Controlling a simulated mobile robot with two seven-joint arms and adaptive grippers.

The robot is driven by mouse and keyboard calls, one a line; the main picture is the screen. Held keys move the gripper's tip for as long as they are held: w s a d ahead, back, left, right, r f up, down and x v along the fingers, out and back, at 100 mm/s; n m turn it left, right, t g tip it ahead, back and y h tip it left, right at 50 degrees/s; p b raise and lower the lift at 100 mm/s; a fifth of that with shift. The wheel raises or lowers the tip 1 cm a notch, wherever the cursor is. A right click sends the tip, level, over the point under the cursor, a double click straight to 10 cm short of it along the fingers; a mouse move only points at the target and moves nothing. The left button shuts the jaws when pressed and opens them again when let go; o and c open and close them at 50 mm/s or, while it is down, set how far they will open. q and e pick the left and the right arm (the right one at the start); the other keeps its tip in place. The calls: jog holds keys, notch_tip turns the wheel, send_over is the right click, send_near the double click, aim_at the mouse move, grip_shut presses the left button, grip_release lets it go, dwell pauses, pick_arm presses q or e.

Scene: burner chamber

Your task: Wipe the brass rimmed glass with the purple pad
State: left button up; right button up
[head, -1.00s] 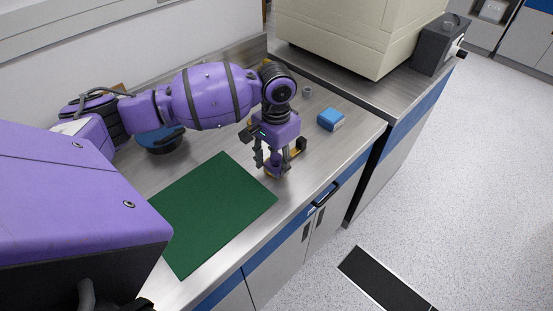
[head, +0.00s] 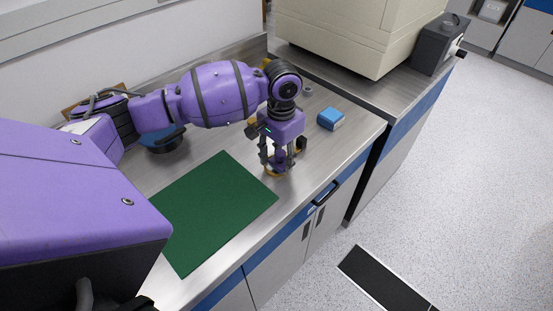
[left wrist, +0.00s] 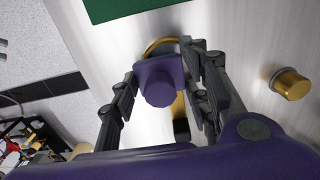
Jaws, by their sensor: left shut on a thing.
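My left gripper (head: 277,168) is low over the steel bench, just past the right corner of the green mat. In the left wrist view it (left wrist: 165,85) is shut on the purple pad (left wrist: 160,86), a purple plate with a round knob. The brass rimmed glass shows as a curved brass rim (left wrist: 160,42) just beyond the pad, partly covered by it. In the head view only a little of the brass rim (head: 272,173) shows under the fingers. I cannot tell whether the pad touches the glass. My right gripper is out of view.
The green mat (head: 205,215) lies left of the gripper. A blue block (head: 331,119) stands to the right on the bench. A dark blue round item (head: 162,140) is behind the mat. A brass cylinder (left wrist: 290,84) stands beside the gripper in the left wrist view. The bench's front edge is close.

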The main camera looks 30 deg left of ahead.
pick_arm(q)
jog(key=shift+w+f, duration=0.1)
jog(key=shift+s+a, duration=0.25)
jog(key=shift+s, duration=0.5)
jog(key=shift+s+a, duration=0.25)
jog(key=shift+s, duration=0.45)
jog(key=shift+w+d, duration=0.3)
jog(key=shift+w, duration=0.45)
jog(key=shift+w+d, duration=0.25)
jog(key=shift+w, duration=0.5)
jog(key=shift+s+a+r, duration=0.2)
jog(key=shift+s+a, duration=0.1)
jog(key=shift+s, duration=0.45)
jog(key=shift+s+a+f, duration=0.15)
jog(key=shift+s+a, duration=0.1)
jog(key=shift+s, duration=0.5)
jog(key=shift+w+d, duration=0.3)
jog(key=shift+w, duration=0.5)
jog(key=shift+w+d, duration=0.25)
jog(key=shift+w, duration=0.5)
